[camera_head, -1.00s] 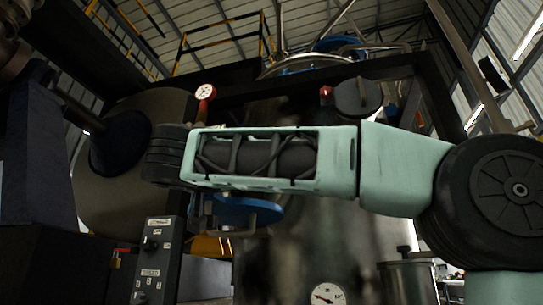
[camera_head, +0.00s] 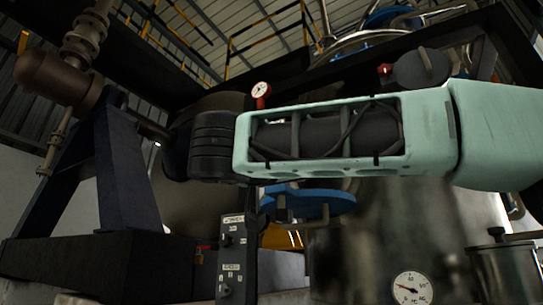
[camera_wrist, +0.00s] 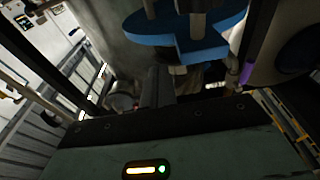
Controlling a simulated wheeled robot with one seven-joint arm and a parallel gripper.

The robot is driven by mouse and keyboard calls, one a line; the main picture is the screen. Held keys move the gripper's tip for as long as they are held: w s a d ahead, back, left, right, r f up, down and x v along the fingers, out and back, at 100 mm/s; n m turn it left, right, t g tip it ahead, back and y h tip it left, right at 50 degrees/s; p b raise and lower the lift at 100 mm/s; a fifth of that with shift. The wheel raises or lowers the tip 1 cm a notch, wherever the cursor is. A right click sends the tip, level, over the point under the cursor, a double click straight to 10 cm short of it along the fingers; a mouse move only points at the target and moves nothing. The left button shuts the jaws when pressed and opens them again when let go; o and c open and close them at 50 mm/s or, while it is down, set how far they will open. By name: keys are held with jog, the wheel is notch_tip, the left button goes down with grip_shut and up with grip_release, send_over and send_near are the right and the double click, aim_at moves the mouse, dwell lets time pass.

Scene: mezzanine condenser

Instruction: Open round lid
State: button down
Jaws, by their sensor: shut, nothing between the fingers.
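A blue rounded plate (camera_head: 320,203) with a grey bar-like handle shows below my forearm in the head view, in front of the metal vessel. A similar blue plate (camera_wrist: 180,38) with pale posts fills the upper middle of the wrist view. A dark round cover (camera_head: 420,68) beside a red knob sits on the vessel's upper part. I cannot tell which of these is the round lid. My gripper (camera_wrist: 158,84) is shut and empty in the wrist view, pointing up the picture below the blue plate and apparently apart from it.
A control panel (camera_head: 237,255) stands below my wrist. A dark frame (camera_head: 122,175) and brown piping (camera_head: 60,75) are at left. A small pot (camera_head: 505,272) is at lower right.

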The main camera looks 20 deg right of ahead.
jog(key=v, duration=1.2)
jog(key=shift+b, duration=0.35)
